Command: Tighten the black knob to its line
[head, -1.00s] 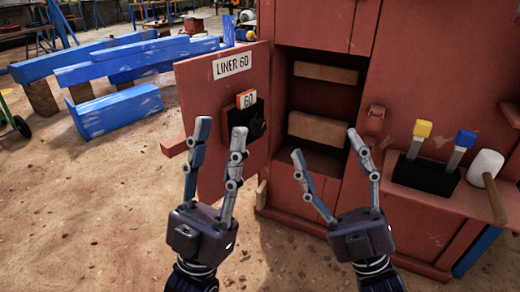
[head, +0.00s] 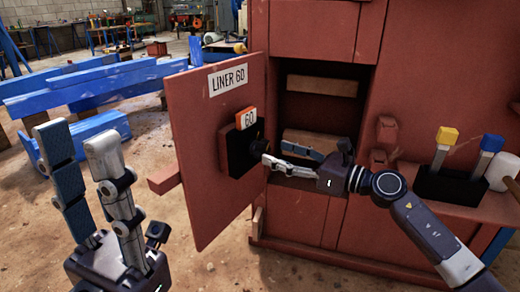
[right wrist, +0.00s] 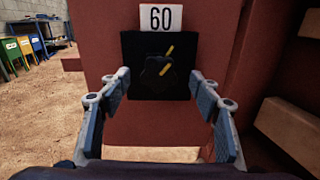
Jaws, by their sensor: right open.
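The black knob (right wrist: 157,70) sits on a black square plate (right wrist: 130,85) on the red open door (head: 205,130), under a "60" tag. In the right wrist view, one yellow mark shows on the knob and another on the plate at its upper right; I cannot tell if they line up exactly. My right gripper (head: 277,153) is open and points at the knob from the right; in the wrist view its fingers (right wrist: 160,90) stand apart on both sides, nearer the camera, not gripping it. My left gripper (head: 76,140) is open and empty at the lower left.
The red cabinet (head: 420,60) has an open recess with wooden blocks (head: 320,85) behind my right gripper. A shelf at right carries a black holder (head: 450,187) with yellow and blue tools and a white-headed mallet (head: 502,170). Blue beams (head: 90,90) lie at far left.

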